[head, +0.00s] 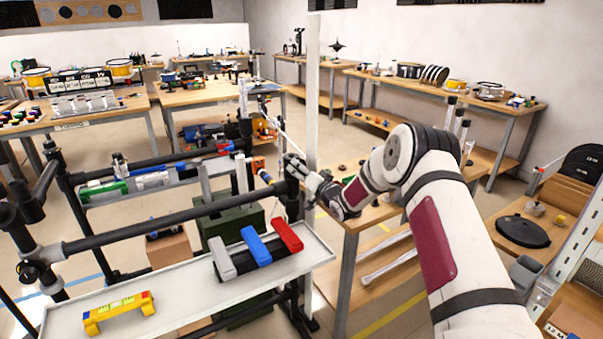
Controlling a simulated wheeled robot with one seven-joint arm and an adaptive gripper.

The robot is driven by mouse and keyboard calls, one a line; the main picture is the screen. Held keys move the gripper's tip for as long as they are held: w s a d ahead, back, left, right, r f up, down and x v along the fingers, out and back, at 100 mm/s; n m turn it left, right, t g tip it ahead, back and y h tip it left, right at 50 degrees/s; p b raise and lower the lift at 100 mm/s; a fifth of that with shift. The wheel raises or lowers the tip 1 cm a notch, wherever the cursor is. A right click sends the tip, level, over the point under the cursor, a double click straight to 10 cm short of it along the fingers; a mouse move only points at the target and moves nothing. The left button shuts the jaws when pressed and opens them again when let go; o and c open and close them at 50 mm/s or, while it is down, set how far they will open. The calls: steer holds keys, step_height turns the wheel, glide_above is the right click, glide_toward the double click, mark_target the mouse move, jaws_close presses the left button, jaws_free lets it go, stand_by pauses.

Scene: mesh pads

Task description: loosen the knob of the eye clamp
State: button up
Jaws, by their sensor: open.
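My gripper (294,164) is at the end of my white and dark red arm, near the middle of the view. It is open, with its fingers pointing left at the right end of the long black rail. A dark clamp or fitting (291,188) sits at that rail end, right beside or just behind the fingers. The overlap is too small to tell whether they touch. I cannot make out the knob of the eye clamp for certain; it may be hidden by the fingers.
The black rail (165,220) runs above a pale shelf (190,296) holding grey, blue and red blocks (257,245) and a yellow piece (118,311). An upright white post (312,95) stands close behind my gripper. A wooden table (362,212) lies under my forearm.

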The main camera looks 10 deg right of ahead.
steer(key=shift+w, duration=0.15)
steer(key=shift+c, duration=0.3)
steer(key=c, duration=1.1)
